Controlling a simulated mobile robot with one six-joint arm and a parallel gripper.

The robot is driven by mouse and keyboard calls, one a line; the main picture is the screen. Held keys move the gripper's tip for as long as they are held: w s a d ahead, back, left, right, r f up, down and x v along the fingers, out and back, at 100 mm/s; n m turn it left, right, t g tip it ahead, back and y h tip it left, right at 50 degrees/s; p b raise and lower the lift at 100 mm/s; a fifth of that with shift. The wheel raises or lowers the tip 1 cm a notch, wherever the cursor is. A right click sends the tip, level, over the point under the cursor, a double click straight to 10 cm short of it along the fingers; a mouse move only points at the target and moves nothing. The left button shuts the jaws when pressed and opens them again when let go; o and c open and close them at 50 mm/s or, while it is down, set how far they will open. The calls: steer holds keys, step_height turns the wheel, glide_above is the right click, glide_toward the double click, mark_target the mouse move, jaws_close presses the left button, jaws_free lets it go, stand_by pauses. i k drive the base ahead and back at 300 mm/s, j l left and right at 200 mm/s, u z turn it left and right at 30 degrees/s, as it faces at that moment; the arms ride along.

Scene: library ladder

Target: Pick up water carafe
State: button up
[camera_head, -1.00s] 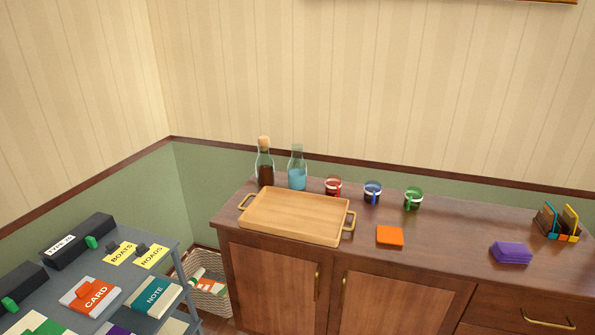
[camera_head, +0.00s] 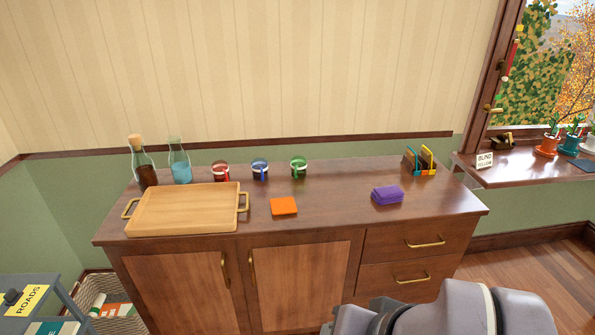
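The water carafe (camera_head: 180,162) is a clear glass bottle with blue liquid in it. It stands upright at the back left of the wooden cabinet top (camera_head: 330,200), behind the tray. A corked bottle with dark brown liquid (camera_head: 146,172) stands just to its left. My arm shows at the bottom right of the picture, well away from the carafe. My gripper's fingers are not in view.
A wooden tray (camera_head: 185,209) with brass handles lies in front of the carafe. Red (camera_head: 220,172), blue (camera_head: 260,170) and green (camera_head: 298,168) mugs stand to the right. An orange pad (camera_head: 284,206), a purple stack (camera_head: 387,195) and a card holder (camera_head: 420,163) sit further right.

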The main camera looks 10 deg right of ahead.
mark_target(181, 170)
steer(key=i+j, duration=0.75)
steer(key=i, duration=0.15)
steer(key=i+j, duration=0.75)
steer(key=i+j+u, duration=0.05)
steer(key=i, duration=0.05)
